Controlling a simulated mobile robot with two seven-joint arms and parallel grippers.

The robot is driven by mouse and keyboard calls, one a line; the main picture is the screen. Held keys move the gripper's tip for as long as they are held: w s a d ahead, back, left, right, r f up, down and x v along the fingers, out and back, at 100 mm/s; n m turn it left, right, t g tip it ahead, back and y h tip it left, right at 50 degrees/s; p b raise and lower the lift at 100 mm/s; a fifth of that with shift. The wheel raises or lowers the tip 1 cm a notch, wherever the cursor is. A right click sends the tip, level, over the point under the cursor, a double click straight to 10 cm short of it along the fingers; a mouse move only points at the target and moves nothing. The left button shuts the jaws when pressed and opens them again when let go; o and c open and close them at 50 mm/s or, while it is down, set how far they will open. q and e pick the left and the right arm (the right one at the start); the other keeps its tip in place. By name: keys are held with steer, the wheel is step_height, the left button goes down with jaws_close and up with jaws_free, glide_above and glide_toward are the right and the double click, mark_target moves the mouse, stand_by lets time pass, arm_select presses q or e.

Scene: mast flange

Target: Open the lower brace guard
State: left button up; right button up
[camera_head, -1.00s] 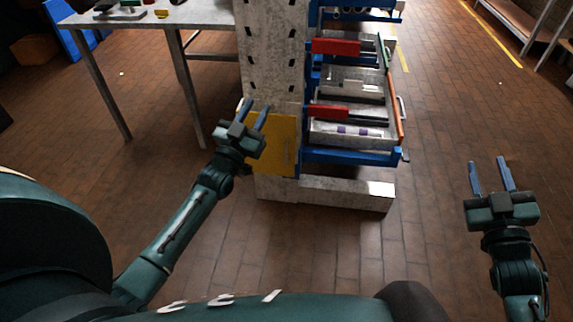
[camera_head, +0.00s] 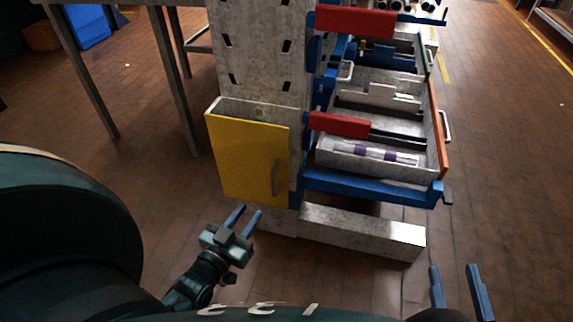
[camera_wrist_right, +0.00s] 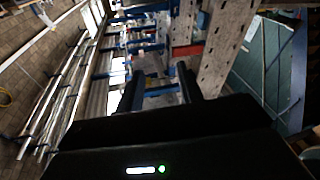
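The brace guard appears to be the yellow panel (camera_head: 238,155) low on the grey perforated upright. It has a vertical handle (camera_head: 276,178) near its right edge, and it looks shut. My left gripper (camera_head: 249,211) is in front of the panel's lower edge, below and left of the handle, apart from it. Its two blue fingers are spread and empty. My right gripper (camera_head: 454,268) is at the lower right, in front of the grey foot beam, with fingers spread and nothing between them. It also shows open in the right wrist view (camera_wrist_right: 160,70).
Right of the panel, a blue-framed rack (camera_head: 370,188) holds grey drawers with red blocks (camera_head: 340,124). A grey foot beam (camera_head: 360,231) juts out at floor level. Table legs (camera_head: 180,90) stand to the left. The brick floor in front is mostly clear.

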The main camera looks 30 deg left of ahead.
mark_target(272, 181)
arm_select(q)
steer(key=w+b, duration=0.1)
steer(key=w, duration=0.3)
steer(key=w+b, duration=0.1)
steer(key=w, duration=0.3)
steer(key=w+b, duration=0.2)
steer(key=w, duration=0.2)
steer(key=shift+w+a+f, duration=0.1)
steer(key=shift+w+a, duration=0.1)
steer(key=shift+a, duration=0.05)
steer(key=shift+w, duration=0.35)
arm_select(e)
steer(key=shift+w+a+m+y, duration=0.1)
steer(key=shift+a+m+y, duration=0.25)
steer(key=shift+m, duration=0.15)
arm_select(q)
steer(key=shift+c, duration=0.2)
arm_select(e)
steer(key=shift+r, duration=0.1)
arm_select(q)
steer(key=c, duration=0.6)
jaws_close()
arm_select(e)
steer(key=shift+f, duration=0.2)
